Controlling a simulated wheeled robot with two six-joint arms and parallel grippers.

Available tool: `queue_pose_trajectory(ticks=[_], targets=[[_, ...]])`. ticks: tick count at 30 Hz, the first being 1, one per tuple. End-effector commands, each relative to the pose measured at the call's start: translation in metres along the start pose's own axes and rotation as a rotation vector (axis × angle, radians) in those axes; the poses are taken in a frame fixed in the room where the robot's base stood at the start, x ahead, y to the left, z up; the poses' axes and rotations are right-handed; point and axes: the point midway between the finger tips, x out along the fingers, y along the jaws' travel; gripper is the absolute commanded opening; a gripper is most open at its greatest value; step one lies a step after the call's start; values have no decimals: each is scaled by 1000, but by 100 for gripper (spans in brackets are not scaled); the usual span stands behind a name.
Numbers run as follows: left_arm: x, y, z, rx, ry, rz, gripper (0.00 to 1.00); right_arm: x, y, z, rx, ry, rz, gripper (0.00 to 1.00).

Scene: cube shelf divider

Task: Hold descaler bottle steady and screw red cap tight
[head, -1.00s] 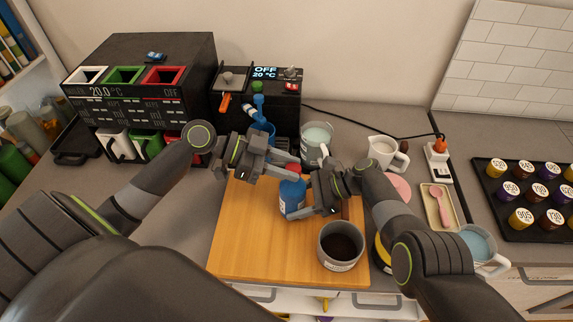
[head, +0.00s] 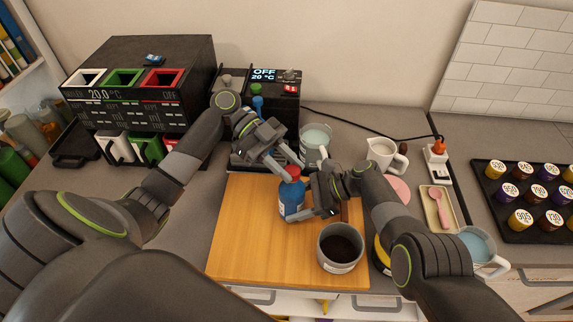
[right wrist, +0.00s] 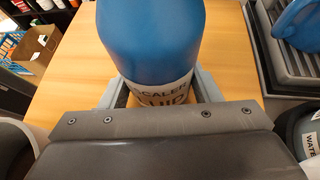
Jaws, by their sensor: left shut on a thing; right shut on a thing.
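The blue descaler bottle (head: 291,199) stands upright on the wooden board, with its red cap (head: 292,171) on top. In the right wrist view the bottle (right wrist: 152,35) fills the middle, above a white label reading "SCALER" and part of "FLUID". My right gripper (head: 304,207) is shut on the bottle's body from the right, with its fingers on either side at label height. My left gripper (head: 287,166) reaches down from the upper left and is shut on the red cap. The fingers partly hide the cap, so how tightly it sits cannot be seen.
A black coffee machine (head: 270,100) is at the back. The wooden board (head: 245,230) is clear at front left.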

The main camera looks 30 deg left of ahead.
Motion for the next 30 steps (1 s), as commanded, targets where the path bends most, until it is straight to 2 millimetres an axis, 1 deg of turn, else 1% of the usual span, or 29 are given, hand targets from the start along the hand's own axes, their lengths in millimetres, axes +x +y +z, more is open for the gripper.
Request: queue_pose_trajectory(ticks=[4, 8, 9, 14, 15, 23, 26, 30], targets=[[0, -1, 1, 24, 0, 63, 9, 0, 0, 1, -1, -1, 0, 29], [0, -1, 1, 26, -2, 67, 9, 0, 0, 1, -1, -1, 0, 29], [0, -1, 1, 26, -2, 67, 32, 0, 0, 0, -1, -1, 0, 29], [0, -1, 1, 26, -1, 66, 53, 0, 0, 0, -1, -1, 0, 29], [0, -1, 1, 26, -1, 66, 55, 0, 0, 0, -1, -1, 0, 29], [-1, -1, 0, 26, -1, 65, 55, 0, 0, 0, -1, -1, 0, 29], [-8, -2, 0, 26, -2, 65, 55, 0, 0, 0, -1, -1, 0, 29], [-22, -3, 0, 26, -3, 64, 55, 0, 0, 0, -1, -1, 0, 29]])
